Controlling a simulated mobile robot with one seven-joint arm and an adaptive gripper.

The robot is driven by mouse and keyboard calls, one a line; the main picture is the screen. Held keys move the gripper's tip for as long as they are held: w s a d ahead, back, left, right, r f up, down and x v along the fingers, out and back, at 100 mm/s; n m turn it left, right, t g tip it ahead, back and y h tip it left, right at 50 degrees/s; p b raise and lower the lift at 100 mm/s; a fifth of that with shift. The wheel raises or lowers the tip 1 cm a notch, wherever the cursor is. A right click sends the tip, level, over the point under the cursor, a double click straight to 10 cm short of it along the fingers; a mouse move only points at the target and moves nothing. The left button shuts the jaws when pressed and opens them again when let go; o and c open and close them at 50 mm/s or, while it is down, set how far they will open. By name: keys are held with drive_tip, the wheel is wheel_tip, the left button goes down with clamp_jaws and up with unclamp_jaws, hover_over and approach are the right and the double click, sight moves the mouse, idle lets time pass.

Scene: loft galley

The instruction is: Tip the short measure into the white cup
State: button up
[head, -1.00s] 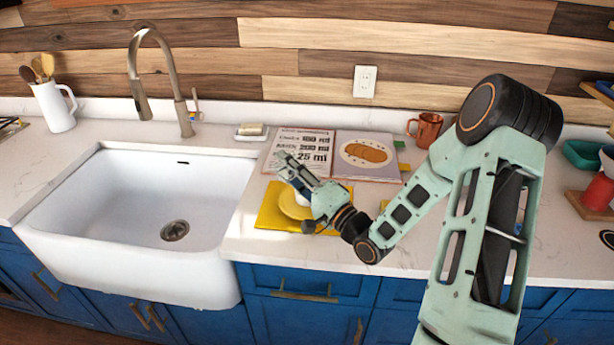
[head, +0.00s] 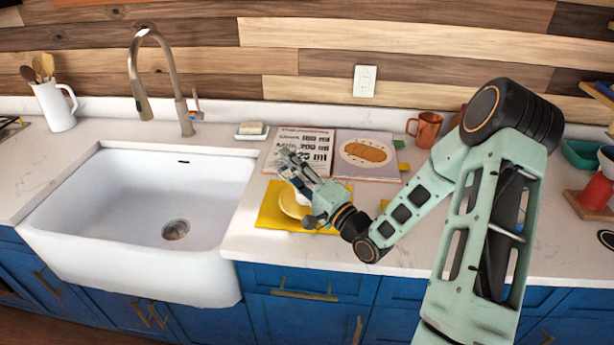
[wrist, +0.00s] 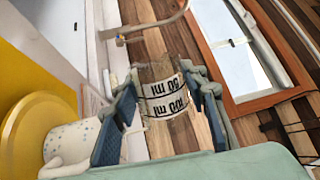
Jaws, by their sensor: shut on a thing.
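My gripper (wrist: 164,84) is shut on a clear measure (wrist: 165,103) with white bands printed 50 ml and 100 ml. The print appears upside down in the wrist view, and wood-brown tones show through the measure; I cannot tell what it contains. The white cup (wrist: 68,143), with small coloured speckles, is at the lower left of the wrist view beside the left finger. It stands by a yellow saucer (wrist: 28,125). In the head view my gripper (head: 290,162) is above the back of the yellow cloth (head: 268,212), and my wrist largely hides the cup.
A recipe book (head: 368,157) lies open behind my gripper. The white sink (head: 130,200) is to the left, with a tap (head: 172,85). A copper mug (head: 425,129) and soap dish (head: 251,132) stand at the back.

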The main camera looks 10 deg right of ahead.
drive_tip(key=shift+r+m, duration=0.15)
drive_tip(key=shift+m, duration=0.25)
drive_tip(key=shift+w+d+f+m+h+p, duration=0.1)
drive_tip(key=shift+d+f+m+h+p, duration=0.15)
drive_tip(key=shift+m+h, duration=0.2)
idle(0.3)
